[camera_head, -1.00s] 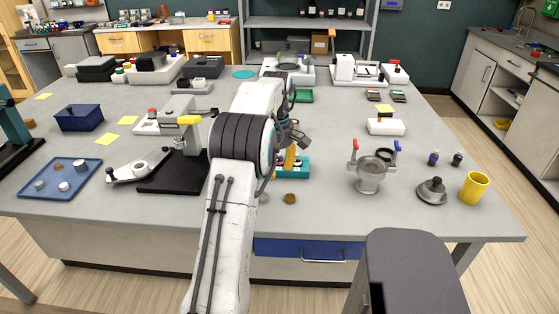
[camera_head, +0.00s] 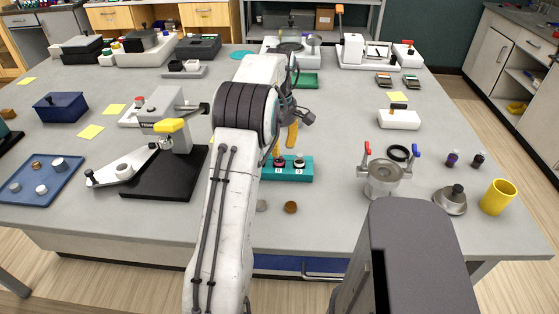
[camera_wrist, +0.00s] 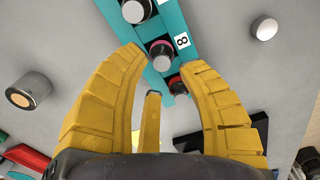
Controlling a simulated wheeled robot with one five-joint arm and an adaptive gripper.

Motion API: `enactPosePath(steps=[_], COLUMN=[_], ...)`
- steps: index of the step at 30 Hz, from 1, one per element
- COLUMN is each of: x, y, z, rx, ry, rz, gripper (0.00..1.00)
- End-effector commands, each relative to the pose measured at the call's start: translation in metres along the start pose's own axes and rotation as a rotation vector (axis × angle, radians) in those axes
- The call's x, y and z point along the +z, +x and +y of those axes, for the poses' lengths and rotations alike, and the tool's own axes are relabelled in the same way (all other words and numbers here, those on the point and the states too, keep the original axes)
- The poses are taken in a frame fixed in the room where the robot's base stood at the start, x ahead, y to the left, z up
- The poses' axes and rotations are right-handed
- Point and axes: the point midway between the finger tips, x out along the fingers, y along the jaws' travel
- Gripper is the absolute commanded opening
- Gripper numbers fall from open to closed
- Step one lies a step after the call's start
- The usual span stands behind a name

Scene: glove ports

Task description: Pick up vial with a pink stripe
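The vial with a pink stripe (camera_wrist: 161,54) has a pale grey cap and a pink band below it. It stands in a teal rack (camera_wrist: 177,18), next to a mark like an 8, in the wrist view. A white-capped vial (camera_wrist: 136,10) and a red-banded vial (camera_wrist: 178,84) stand on either side. My gripper (camera_wrist: 166,60) has yellow fingers spread apart, with their tips near the pink-striped vial and nothing held.
A black-based press (camera_head: 165,180) is left of my arm. A metal pot with red and blue handles (camera_head: 383,178) and a yellow cup (camera_head: 497,197) are to the right. A brown disc (camera_head: 290,208) lies in front of the rack. The table between rack and pot is clear.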

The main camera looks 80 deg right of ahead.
Motion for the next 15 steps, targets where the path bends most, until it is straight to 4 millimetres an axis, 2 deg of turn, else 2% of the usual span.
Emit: enactPosePath(steps=[15], x=[0.001], y=[0.051], z=[-0.002], rx=[-0.002], ry=[0.001], rz=[0.000], gripper=[0.35])
